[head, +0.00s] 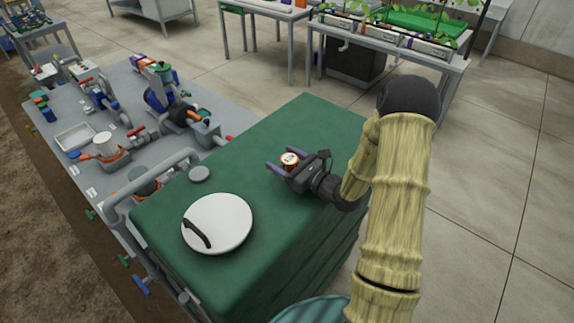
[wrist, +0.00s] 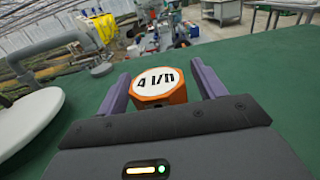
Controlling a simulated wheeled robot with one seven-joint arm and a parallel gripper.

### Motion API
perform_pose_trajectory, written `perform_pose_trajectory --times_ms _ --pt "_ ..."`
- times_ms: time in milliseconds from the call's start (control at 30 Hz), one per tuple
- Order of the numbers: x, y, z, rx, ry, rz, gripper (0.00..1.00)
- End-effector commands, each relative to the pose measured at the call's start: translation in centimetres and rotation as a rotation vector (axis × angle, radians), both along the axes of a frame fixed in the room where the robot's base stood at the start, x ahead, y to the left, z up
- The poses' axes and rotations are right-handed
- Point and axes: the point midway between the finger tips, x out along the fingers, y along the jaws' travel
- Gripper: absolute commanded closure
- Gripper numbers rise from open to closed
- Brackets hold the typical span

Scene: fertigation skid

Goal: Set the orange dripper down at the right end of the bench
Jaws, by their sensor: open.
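The orange dripper (wrist: 160,93) has a white round top marked "4 l/h" and sits upright on the green surface. It also shows in the head view (head: 289,160), small, at the front of my gripper. My gripper (head: 280,162) is low over the green-covered bench (head: 265,245), with its two purple fingers on either side of the dripper. The dripper's lower rear part is partly hidden by the gripper body.
A white round lid (head: 230,225) with a dark handle lies left of my gripper on the green top. A small grey disc (head: 199,174) lies beyond it. A grey pipe rail (head: 150,185) runs along the left edge. Pumps and valves stand on the grey skid behind.

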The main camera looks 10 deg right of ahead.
Motion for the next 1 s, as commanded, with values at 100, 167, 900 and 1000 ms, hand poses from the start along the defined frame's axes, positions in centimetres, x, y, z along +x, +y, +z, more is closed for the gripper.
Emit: perform_pose_trajectory --times_ms 100,167,900,1000 --pt "0.0 0.0 0.0 0.000 0.000 0.001 0.31" --pt "0.0 0.0 0.0 0.000 0.000 0.001 0.31" --pt "0.0 0.0 0.9 0.000 -0.003 0.001 0.83" --pt "0.0 0.0 1.9 -0.001 -0.006 0.000 0.83"
